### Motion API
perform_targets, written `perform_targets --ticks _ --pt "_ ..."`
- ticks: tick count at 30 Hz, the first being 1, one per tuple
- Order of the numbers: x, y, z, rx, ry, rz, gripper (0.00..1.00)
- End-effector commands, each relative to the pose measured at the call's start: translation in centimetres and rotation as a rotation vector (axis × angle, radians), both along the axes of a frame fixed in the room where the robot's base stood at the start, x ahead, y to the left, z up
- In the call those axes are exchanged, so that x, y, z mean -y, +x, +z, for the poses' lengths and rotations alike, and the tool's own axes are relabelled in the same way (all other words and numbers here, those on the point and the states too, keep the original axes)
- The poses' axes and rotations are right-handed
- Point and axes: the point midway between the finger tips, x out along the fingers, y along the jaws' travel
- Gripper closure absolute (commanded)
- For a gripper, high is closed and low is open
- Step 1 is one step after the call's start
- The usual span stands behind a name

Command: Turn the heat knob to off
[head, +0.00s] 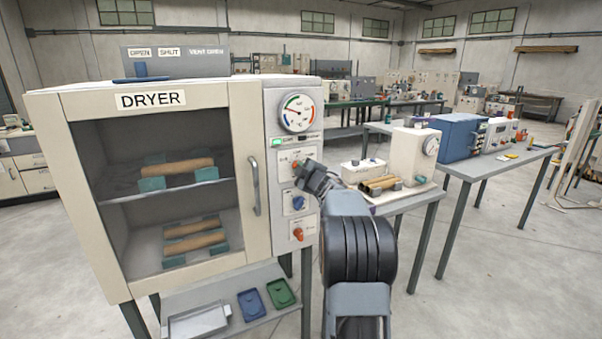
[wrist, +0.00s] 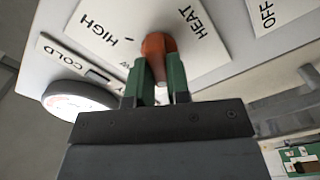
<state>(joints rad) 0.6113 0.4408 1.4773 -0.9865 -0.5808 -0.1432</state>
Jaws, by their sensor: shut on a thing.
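The dryer's heat knob (wrist: 156,46) is orange and sits on a white plate marked HEAT and HIGH in the wrist view. My gripper (wrist: 160,72) has its green fingers closed around the knob, one on each side. The lower part of the knob is hidden between the fingers, and I cannot tell which setting it points to. In the head view my gripper (head: 302,169) is at the top plate of the dryer's right-hand panel, and a bit of the orange knob (head: 295,163) shows beside it.
A blue knob (head: 298,202) and another orange knob (head: 298,235) sit below on the same panel. A round gauge (head: 297,113) and a green light (head: 277,142) are above. The dryer door (head: 262,185) is closed, its handle left of the panel. A side table stands to the right.

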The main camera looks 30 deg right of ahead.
Motion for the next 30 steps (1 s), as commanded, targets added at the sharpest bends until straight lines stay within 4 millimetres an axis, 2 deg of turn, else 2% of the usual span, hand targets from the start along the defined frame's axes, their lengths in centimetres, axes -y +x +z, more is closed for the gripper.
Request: perform_targets --ticks 15,16,23,30 --pt "-0.01 0.00 0.02 -0.003 -0.022 0.000 1.00" --pt "-0.01 0.00 0.02 -0.003 -0.022 0.000 0.82" --pt "0.00 0.00 0.01 -0.003 -0.020 0.000 0.60" --pt "0.00 -0.04 0.01 -0.002 -0.018 0.000 0.57"
